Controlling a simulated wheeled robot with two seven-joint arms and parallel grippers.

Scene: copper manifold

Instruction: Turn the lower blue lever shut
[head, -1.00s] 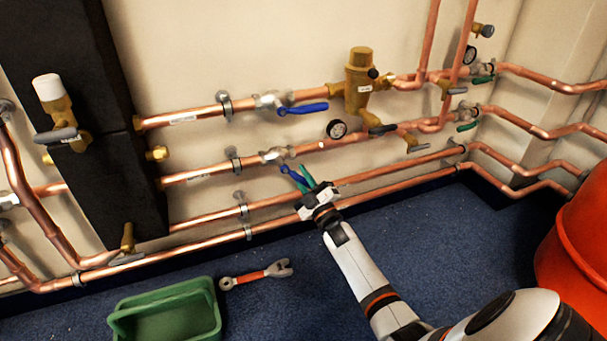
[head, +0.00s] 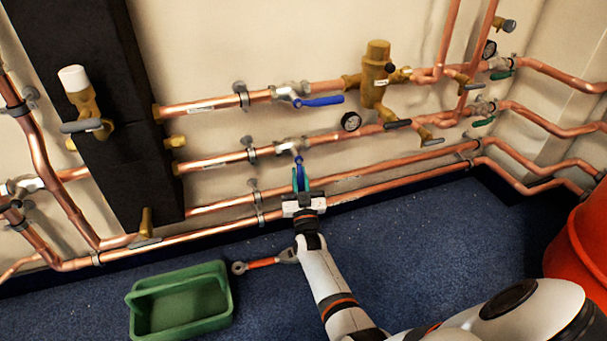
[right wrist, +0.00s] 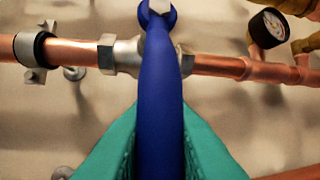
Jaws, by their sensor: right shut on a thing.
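The lower blue lever (head: 299,171) hangs from its valve (head: 291,146) on the second copper pipe, pointing down, about square across the pipe. My right gripper (head: 301,184) is shut on the lever from below, with one teal finger on each side. In the right wrist view the lever (right wrist: 159,90) runs up the middle between the two teal fingers to the valve's stem. The upper blue lever (head: 320,101) lies nearly along its own pipe, above. My left gripper is not in view.
A green tray (head: 222,303) and an orange-handled wrench (head: 262,263), partly behind my right arm, lie on the blue floor. A red bucket (head: 580,250) stands at the right. More copper pipes (head: 225,203) run just below the valve. A gauge (head: 350,121) sits to its right.

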